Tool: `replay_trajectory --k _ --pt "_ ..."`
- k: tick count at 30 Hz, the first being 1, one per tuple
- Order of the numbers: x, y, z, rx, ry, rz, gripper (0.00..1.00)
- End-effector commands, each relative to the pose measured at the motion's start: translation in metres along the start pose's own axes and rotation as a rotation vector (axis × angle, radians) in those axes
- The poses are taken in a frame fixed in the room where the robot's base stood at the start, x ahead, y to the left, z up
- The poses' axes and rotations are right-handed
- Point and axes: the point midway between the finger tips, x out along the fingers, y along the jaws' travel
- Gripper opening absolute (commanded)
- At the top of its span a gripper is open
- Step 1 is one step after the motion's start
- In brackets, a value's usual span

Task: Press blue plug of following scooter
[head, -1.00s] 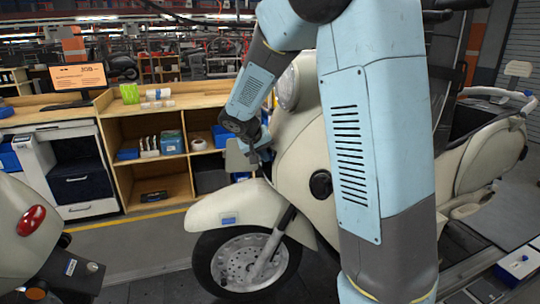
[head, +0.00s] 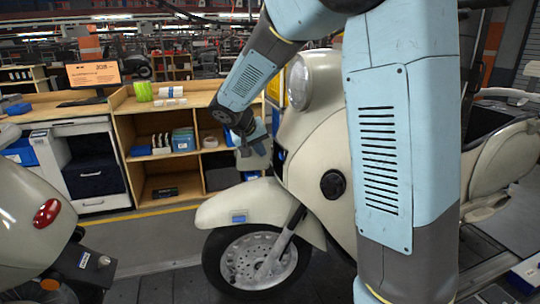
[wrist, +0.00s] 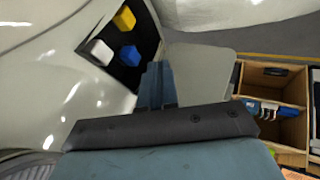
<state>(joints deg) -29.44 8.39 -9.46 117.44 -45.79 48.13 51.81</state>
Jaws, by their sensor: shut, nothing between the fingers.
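The cream scooter (head: 318,130) behind the leading one faces left. Its front has a dark recess that shows in the wrist view. In the recess are a blue plug (wrist: 129,55), a white plug (wrist: 101,51) and a yellow plug (wrist: 124,18). In the head view the plugs cannot be made out. My gripper (wrist: 157,82) is shut and empty. In the wrist view its tip lies just below and right of the blue plug, at the recess's lower edge. In the head view my gripper (head: 250,150) is left of the scooter's front; contact cannot be told.
Another cream scooter (head: 25,235) with a red tail light stands at the left edge. A wooden shelf unit (head: 125,140) with blue boxes stands behind, and also shows in the wrist view (wrist: 285,120). The front fender (head: 255,200) lies just below my gripper.

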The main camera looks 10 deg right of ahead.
Motion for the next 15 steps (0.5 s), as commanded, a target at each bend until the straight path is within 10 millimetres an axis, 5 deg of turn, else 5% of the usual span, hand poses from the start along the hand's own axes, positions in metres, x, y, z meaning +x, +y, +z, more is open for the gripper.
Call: replay_trajectory --k 6,15 --pt "-0.039 0.000 0.000 0.001 0.001 -0.003 0.00" --pt "-0.060 0.001 -0.001 0.002 -0.001 -0.001 0.00"
